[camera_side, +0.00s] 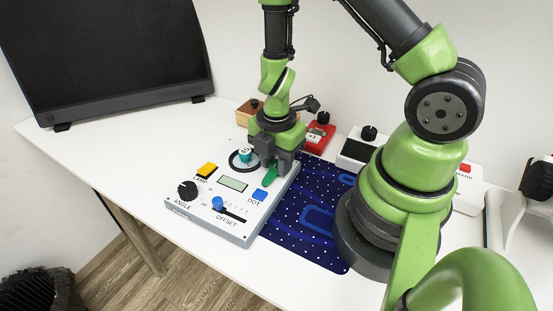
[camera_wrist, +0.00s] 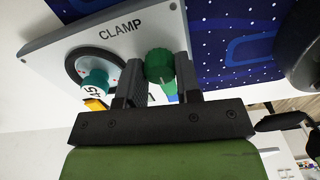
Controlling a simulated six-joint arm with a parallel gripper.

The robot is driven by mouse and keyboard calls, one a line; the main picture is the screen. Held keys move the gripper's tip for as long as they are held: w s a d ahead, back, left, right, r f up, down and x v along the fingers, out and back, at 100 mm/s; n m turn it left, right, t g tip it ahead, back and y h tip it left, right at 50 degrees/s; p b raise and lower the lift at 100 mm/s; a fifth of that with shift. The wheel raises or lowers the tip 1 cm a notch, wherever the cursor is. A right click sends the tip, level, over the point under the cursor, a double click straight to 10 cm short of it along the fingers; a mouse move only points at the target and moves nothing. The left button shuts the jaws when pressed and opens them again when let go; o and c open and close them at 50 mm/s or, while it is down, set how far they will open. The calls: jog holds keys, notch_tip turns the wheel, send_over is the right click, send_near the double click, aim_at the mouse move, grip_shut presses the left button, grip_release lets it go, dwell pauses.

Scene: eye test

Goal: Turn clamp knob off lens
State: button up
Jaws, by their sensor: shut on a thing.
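The green clamp knob (camera_side: 269,177) is on a grey-white control panel (camera_side: 213,219), near its right edge. In the wrist view the ribbed knob (camera_wrist: 159,64) lies between the two dark fingers of my gripper (camera_wrist: 160,72), beside the word CLAMP. My gripper (camera_side: 276,170) is shut on it from above; its fingers partly hide the knob in the side view. Beside it, a teal cylinder (camera_side: 245,155), marked 45 in the wrist view (camera_wrist: 95,82), stands within a black ring (camera_wrist: 75,67). I cannot tell exactly how the knob is turned.
The panel also has a black ANGLE knob (camera_side: 187,190), a yellow button (camera_side: 207,169), a display (camera_side: 232,183), a blue DOT button (camera_side: 260,194) and an OFFSET slider (camera_side: 218,204). A red box (camera_side: 318,139) stands behind; a starry blue mat (camera_side: 310,225) lies right.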

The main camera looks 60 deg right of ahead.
dwell(0.3)
jog(key=o, duration=0.9)
jog(key=shift+m, duration=0.3)
